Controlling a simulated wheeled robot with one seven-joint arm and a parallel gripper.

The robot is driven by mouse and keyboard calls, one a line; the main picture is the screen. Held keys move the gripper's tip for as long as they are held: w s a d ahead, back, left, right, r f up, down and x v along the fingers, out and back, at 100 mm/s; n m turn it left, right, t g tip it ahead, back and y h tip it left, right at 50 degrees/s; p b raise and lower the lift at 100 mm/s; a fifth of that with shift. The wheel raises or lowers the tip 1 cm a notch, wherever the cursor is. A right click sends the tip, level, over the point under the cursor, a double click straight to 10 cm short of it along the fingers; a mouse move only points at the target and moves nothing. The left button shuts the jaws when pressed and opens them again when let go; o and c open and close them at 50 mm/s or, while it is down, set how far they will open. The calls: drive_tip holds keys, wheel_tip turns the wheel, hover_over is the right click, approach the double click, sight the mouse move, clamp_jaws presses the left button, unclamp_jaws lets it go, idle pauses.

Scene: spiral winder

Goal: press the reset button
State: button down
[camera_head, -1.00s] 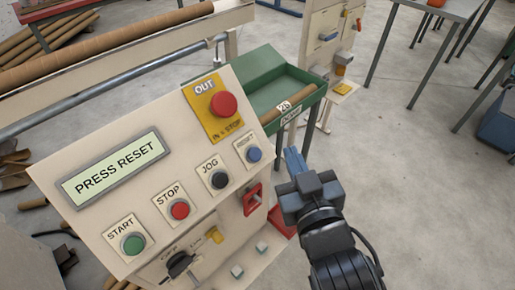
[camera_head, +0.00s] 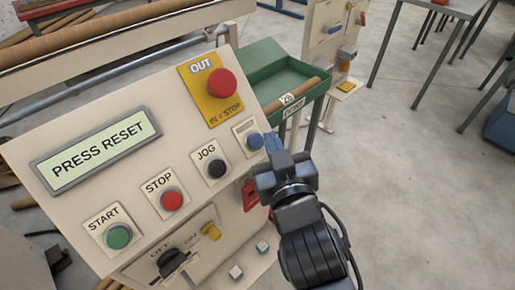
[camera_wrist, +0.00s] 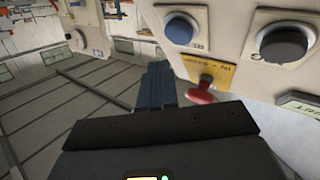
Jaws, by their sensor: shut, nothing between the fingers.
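The blue reset button (camera_head: 255,141) sits at the right end of the button row on the sloped cream panel (camera_head: 135,200). Its label is too small to read. It also shows in the wrist view (camera_wrist: 181,28), at the top. My gripper (camera_head: 273,144) is shut and empty, its blue fingertips just right of the blue button in the head view. In the wrist view the shut fingers (camera_wrist: 158,85) appear below the button. I cannot tell whether they touch it. The panel's display (camera_head: 97,150) reads PRESS RESET.
Left of the blue button are the black JOG (camera_head: 217,168), red STOP (camera_head: 171,201) and green START (camera_head: 118,237) buttons. A red mushroom button (camera_head: 221,83) on a yellow plate stands above. A green tray (camera_head: 299,76) lies behind.

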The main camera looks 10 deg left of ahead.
sight(263, 145)
drive_tip(key=shift+w+a+f+b, duration=0.4)
drive_tip(key=shift+a+f, duration=0.1)
idle(1.8)
drive_tip(key=shift+w+a+f+b, duration=0.2)
drive_tip(key=shift+a+f+b, duration=0.05)
drive_tip(key=shift+b, duration=0.05)
drive_tip(key=shift+w+a+f+b, duration=0.2)
drive_tip(key=shift+a+f+b, duration=0.05)
drive_tip(key=shift+b, duration=0.15)
idle(0.8)
drive_tip(key=shift+s+d+r+p, duration=0.4)
drive_tip(key=shift+d+r+p, duration=0.1)
drive_tip(key=shift+p, duration=0.2)
